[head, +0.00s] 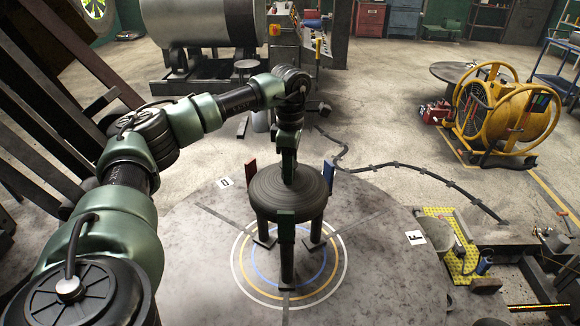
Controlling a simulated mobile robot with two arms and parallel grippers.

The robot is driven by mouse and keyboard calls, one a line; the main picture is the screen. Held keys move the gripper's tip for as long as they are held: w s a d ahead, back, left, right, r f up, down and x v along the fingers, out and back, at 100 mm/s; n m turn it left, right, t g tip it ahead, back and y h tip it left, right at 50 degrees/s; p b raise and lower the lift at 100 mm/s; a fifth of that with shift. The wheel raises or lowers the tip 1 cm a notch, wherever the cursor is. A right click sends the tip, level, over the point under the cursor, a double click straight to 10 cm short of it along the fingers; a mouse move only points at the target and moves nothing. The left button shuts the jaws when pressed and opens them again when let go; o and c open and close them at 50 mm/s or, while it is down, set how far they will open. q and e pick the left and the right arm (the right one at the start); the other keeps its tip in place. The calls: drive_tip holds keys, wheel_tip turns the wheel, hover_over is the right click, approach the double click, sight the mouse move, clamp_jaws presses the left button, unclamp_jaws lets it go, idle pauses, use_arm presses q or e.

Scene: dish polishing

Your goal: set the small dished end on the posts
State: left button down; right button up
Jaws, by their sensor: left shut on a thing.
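The small dished end (262,192) is a dark, round, ridged disc, roughly level in the middle of the head view. My left gripper (289,176) comes down on it from above and is shut on it; the fingertips are mostly hidden. Dark posts (287,262) stand under the disc on the round grey table, inside coloured rings. A red upright (250,173) and a blue upright (329,174) show behind the disc. My right gripper is not in view.
The round table (375,270) is bare around the rings, with letter labels such as F (415,238) near its edge. A yellow perforated plate (455,245) lies right of the table. A cable (420,172) crosses the floor.

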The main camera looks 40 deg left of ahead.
use_arm(q)
drive_tip(key=shift+r, duration=0.1)
drive_tip(key=c, duration=0.7)
unclamp_jaws()
drive_tip(key=shift+o, duration=0.2)
drive_tip(key=shift+s, duration=0.15)
drive_tip(key=shift+r+p, duration=0.35)
drive_tip(key=shift+p, duration=0.05)
wheel_tip(320, 180, up, 6)
drive_tip(key=p, duration=0.4)
drive_tip(key=shift+r, duration=1.1)
drive_tip(key=shift+d+f, duration=0.1)
drive_tip(key=shift+f, duration=0.05)
